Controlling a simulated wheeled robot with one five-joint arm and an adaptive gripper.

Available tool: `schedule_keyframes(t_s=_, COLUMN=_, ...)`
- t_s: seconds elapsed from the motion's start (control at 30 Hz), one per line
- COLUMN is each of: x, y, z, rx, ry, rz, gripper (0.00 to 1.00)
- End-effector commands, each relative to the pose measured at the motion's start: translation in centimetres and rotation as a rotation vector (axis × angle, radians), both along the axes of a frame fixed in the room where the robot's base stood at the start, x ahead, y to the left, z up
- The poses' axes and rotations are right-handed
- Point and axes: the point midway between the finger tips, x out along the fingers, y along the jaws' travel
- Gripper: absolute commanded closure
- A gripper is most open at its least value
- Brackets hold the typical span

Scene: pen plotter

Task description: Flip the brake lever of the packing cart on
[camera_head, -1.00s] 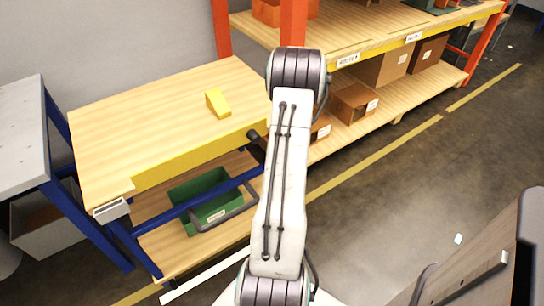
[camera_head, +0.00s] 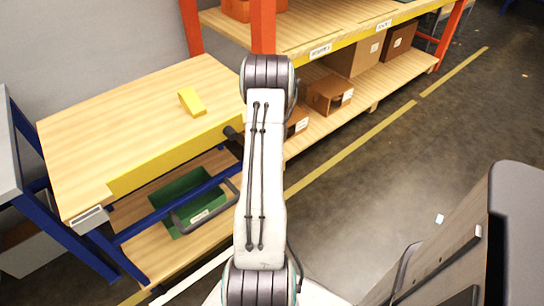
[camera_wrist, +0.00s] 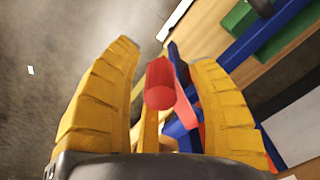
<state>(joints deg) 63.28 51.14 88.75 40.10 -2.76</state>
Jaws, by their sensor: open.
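The packing cart (camera_head: 130,100) has a wooden top, a yellow front strip and a blue frame, and stands at the left of the head view. Its brake lever (camera_wrist: 159,84) shows in the wrist view as a red rounded knob with a red bar behind it. My gripper (camera_wrist: 165,54) is open, with one yellow finger on each side of the red knob. I cannot tell whether either finger touches it. In the head view my arm hides the gripper and the lever.
A yellow block (camera_head: 192,102) lies on the cart top. A green bin (camera_head: 180,190) sits on the cart's lower shelf. An orange-framed shelf (camera_head: 300,35) with brown boxes (camera_head: 329,94) stands behind. A grey-topped table is at far left. The floor (camera_head: 400,150) to the right is mostly clear.

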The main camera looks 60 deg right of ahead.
Motion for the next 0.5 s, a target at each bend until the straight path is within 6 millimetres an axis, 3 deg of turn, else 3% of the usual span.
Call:
schedule_keyframes(t_s=0.1, x=0.0, y=0.01, z=0.0, rx=0.0, ry=0.0, rz=0.0, gripper=0.44)
schedule_keyframes(t_s=0.5, x=0.0, y=0.01, z=0.01, rx=0.0, ry=0.0, rz=0.0, gripper=0.8)
